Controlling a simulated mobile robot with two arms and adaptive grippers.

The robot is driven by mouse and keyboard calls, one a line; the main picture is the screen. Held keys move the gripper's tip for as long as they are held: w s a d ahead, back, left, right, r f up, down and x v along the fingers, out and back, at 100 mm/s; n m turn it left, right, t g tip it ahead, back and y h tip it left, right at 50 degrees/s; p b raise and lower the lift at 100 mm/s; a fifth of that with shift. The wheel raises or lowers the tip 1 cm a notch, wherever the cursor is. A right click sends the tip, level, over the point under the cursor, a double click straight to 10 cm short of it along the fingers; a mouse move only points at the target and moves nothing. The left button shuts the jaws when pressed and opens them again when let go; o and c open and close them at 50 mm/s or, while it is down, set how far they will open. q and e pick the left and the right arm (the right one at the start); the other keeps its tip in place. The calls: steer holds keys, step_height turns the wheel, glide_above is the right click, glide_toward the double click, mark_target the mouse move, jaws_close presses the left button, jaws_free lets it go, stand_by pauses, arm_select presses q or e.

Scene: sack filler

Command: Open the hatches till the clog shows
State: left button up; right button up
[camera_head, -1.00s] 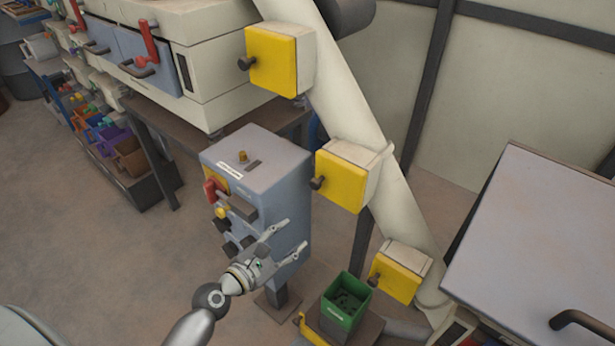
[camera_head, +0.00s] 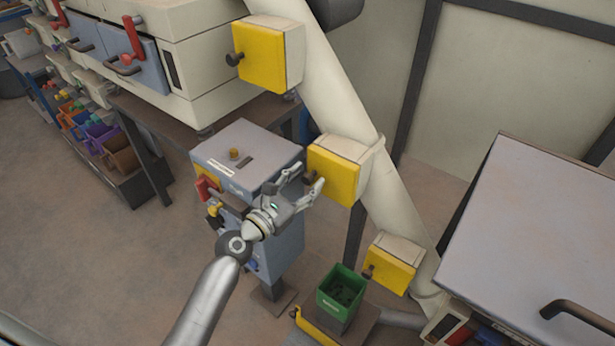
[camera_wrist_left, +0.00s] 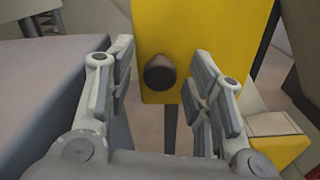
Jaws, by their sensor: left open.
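Three yellow hatches with dark knobs sit along a sloping pale chute (camera_head: 345,90), all shut: the upper hatch (camera_head: 262,58), the middle hatch (camera_head: 334,178) and the lower hatch (camera_head: 388,272). My left gripper (camera_head: 306,178) is open at the middle hatch's knob. In the left wrist view, the dark knob (camera_wrist_left: 160,73) on the yellow hatch (camera_wrist_left: 205,30) shows between and beyond the open fingers. I cannot tell whether the fingers touch it. No clog is in view. My right gripper is not in view.
A grey-blue control box (camera_head: 240,155) stands just left of the middle hatch, close to my left gripper. A green bin (camera_head: 341,295) stands below. A large grey-topped cabinet (camera_head: 540,240) fills the right. Open floor lies at the left.

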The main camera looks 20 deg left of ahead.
arm_select(q)
steer(key=shift+x, duration=0.8)
steer(key=shift+c, duration=0.3)
jaws_close()
